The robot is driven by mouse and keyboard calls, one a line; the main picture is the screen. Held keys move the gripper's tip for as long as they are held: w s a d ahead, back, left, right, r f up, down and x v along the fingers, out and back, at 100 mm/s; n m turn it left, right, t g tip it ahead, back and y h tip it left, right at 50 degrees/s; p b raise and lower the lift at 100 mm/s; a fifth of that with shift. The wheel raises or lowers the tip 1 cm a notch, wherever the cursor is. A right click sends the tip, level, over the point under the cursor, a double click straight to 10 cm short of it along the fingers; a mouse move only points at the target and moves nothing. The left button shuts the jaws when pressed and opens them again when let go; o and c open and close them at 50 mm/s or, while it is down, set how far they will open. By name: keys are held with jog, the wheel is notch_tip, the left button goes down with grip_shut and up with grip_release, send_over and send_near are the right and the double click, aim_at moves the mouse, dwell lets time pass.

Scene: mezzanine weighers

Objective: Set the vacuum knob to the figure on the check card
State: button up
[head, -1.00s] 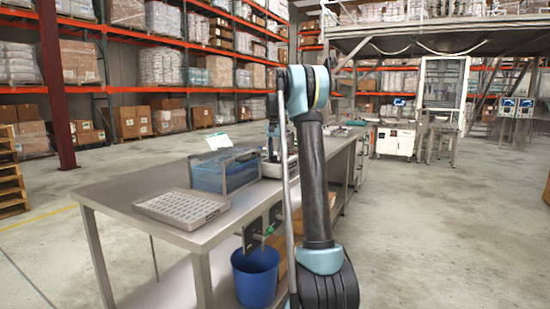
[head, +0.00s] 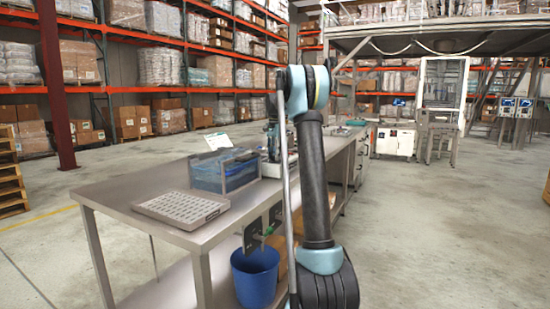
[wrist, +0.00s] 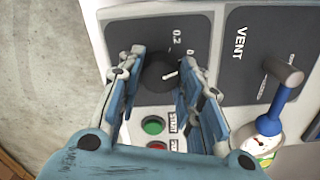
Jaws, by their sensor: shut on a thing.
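The black round knob (wrist: 156,72) with a white pointer mark sits on a dark panel in the wrist view. The figure 0.2 is printed beside it, and part of another figure is cut off by a finger. My gripper (wrist: 163,62) has its two fingers on either side of the knob and is shut on it. The pointer shows between the fingers. In the head view a white sheet (head: 218,142) stands on the bench behind the clear-sided container; I cannot read it or tell whether it is the check card. My gripper is hidden there.
The bench (head: 110,190) holds a grey tray (head: 181,208) and the container (head: 224,171). A blue bin (head: 255,276) stands below.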

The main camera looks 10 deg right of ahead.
jog(key=o, duration=1.1)
notch_tip(320, 180, up, 12)
jog(key=shift+w+f, duration=0.1)
